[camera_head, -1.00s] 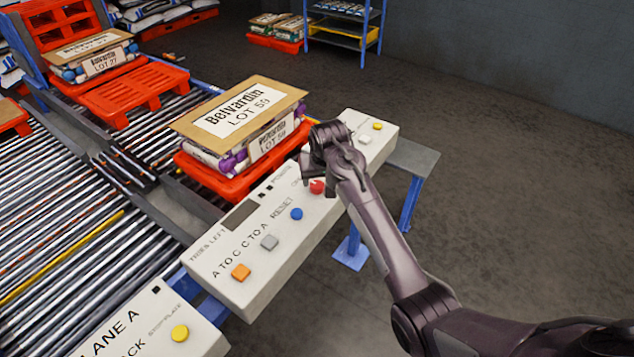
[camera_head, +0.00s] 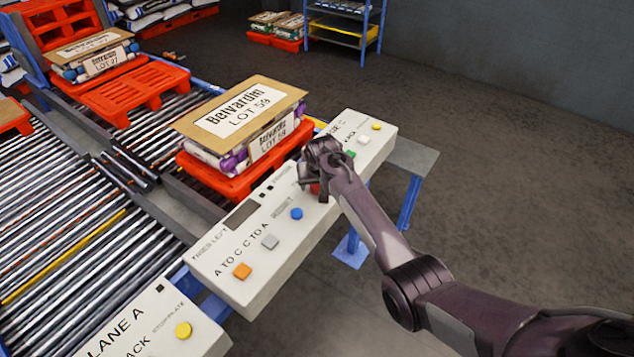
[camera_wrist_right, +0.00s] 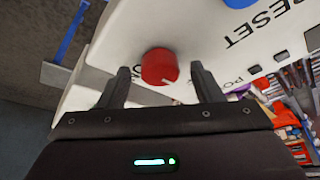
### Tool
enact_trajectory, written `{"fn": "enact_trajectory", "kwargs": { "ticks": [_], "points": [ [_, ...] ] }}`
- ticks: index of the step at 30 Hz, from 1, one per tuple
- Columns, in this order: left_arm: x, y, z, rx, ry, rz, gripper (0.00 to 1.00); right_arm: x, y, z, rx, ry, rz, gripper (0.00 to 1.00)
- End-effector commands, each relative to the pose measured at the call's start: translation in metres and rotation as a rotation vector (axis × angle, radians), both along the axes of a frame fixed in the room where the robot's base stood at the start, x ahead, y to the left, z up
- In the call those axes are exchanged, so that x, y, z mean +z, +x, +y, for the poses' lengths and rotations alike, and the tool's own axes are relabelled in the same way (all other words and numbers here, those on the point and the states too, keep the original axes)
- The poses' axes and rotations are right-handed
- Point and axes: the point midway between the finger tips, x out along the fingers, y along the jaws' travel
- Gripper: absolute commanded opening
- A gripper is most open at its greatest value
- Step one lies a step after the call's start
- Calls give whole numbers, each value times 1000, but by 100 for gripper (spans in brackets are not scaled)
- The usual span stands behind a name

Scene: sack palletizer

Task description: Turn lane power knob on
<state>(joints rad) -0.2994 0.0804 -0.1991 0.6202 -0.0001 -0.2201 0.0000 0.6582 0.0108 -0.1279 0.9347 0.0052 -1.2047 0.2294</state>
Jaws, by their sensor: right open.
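The red power knob (camera_wrist_right: 160,66) sits on the white control panel (camera_wrist_right: 200,30), with printed lettering beside it. In the right wrist view it stands between the two spread fingers of my right gripper (camera_wrist_right: 165,85), with a gap on each side. In the head view my right gripper (camera_head: 312,180) is over the panel and hides most of the knob (camera_head: 315,188). The right gripper is open and holds nothing. I cannot tell the exact height of the fingertips over the panel. My left gripper is out of view.
A red pallet (camera_head: 240,181) with Belvardin sacks (camera_head: 245,140) stands close behind the panel. Floor at the right is clear.

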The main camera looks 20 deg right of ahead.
Motion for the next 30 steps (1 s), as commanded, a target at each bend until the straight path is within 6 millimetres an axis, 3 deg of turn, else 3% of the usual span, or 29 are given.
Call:
{"fn": "enact_trajectory", "kwargs": {
  "ticks": [4,14,23,30],
  "points": [
    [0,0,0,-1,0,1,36,0,0,0,0,0,0,57],
    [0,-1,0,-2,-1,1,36,0,0,0,0,0,0,15],
    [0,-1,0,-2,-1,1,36,0,0,1,-37,-1,0,15],
    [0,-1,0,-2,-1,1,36,0,0,1,-176,-2,0,15]
  ]
}}
